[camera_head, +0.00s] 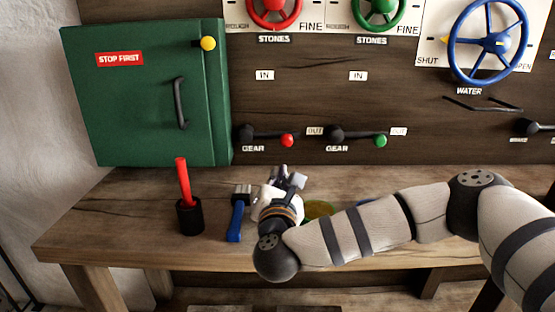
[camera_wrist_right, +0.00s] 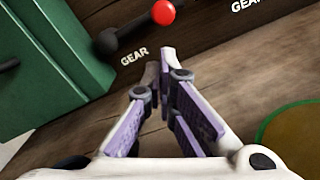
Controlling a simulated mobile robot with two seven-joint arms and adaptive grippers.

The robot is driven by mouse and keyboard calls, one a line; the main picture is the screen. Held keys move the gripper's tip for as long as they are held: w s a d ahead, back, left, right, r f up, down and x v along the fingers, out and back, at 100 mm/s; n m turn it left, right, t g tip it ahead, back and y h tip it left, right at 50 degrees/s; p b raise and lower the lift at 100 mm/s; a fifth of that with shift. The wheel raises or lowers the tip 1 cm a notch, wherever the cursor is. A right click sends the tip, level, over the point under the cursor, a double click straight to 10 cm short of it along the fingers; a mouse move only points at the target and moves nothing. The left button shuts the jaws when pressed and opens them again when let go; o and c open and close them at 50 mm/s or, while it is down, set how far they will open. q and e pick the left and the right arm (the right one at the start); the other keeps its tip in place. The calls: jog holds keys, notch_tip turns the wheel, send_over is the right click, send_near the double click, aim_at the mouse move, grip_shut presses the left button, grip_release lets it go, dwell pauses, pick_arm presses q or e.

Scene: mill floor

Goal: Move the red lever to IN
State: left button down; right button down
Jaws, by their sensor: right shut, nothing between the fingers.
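The red lever (camera_head: 287,140) is a dark arm with a red ball end on the wooden panel, above a GEAR label. Its arm lies about level, pointing right towards an OUT plate (camera_head: 315,131); an IN plate (camera_head: 265,75) is above it. In the right wrist view the red ball (camera_wrist_right: 162,12) is at the top, beyond the fingertips. My right gripper (camera_head: 292,179) is shut and empty, below the red ball and apart from it. Its fingers (camera_wrist_right: 160,66) fill the middle of the wrist view. My left gripper is not in view.
A green-ball lever (camera_head: 380,141) is to the right. A green cabinet (camera_head: 145,95) stands at the left. On the bench (camera_head: 140,205) are a black cup (camera_head: 190,217) with a red stick and a blue-handled tool (camera_head: 236,220). A round yellowish thing (camera_head: 319,209) is partly hidden by my arm.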

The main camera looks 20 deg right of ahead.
jog(key=x, duration=0.7)
jog(key=shift+w+d+f+b, duration=0.15)
jog(key=shift+w+b, duration=0.15)
jog(key=shift+w, duration=0.05)
jog(key=shift+w+d, duration=0.1)
jog(key=shift+w, duration=0.3)
